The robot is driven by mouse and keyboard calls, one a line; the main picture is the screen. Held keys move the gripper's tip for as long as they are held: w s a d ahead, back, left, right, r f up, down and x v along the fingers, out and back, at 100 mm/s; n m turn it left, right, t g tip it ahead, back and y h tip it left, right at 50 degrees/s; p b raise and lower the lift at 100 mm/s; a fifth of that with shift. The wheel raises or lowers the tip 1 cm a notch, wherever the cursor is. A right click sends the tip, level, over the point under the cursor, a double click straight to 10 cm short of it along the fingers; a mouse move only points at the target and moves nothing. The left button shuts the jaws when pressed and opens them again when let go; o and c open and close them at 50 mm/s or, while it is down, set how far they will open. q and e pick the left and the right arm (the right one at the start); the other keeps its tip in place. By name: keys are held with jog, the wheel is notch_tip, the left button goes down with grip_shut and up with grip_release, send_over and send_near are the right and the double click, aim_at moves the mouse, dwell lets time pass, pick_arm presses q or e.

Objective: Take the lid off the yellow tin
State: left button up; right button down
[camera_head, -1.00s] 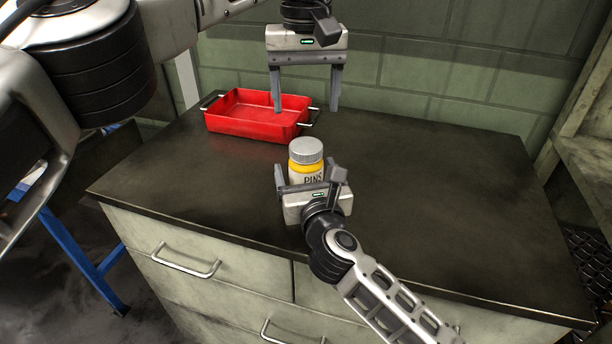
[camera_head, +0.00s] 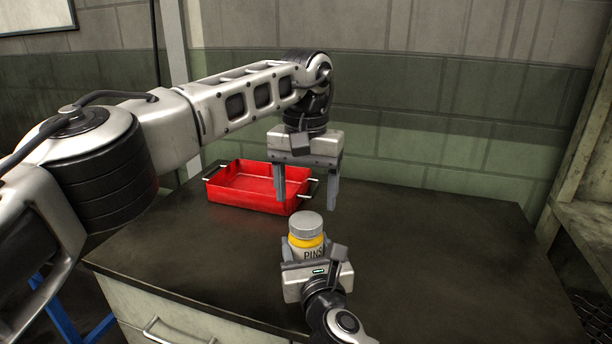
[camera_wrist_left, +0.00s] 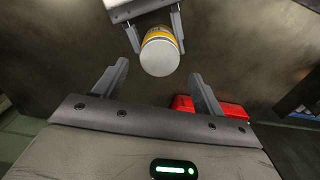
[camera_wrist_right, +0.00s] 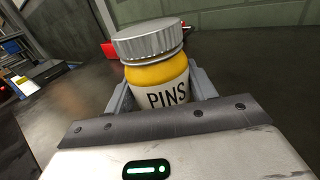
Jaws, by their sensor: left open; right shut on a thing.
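My right gripper (camera_head: 305,256) is shut on the tin's body from the near side, below the lid. My left gripper (camera_head: 307,203) is open and empty, pointing down above and slightly behind the tin. In the left wrist view the lid lies beyond the open fingers (camera_wrist_left: 156,85), not between them.
A red tray (camera_head: 250,190) with metal handles stands at the back left of the worktop (camera_head: 450,250). It looks empty in the head view. The worktop to the right of the tin is clear. A wall (camera_head: 430,150) rises behind it.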

aim_at(306, 220)
pick_arm(q)
jog(key=shift+f, duration=2.3)
jog(key=c, duration=1)
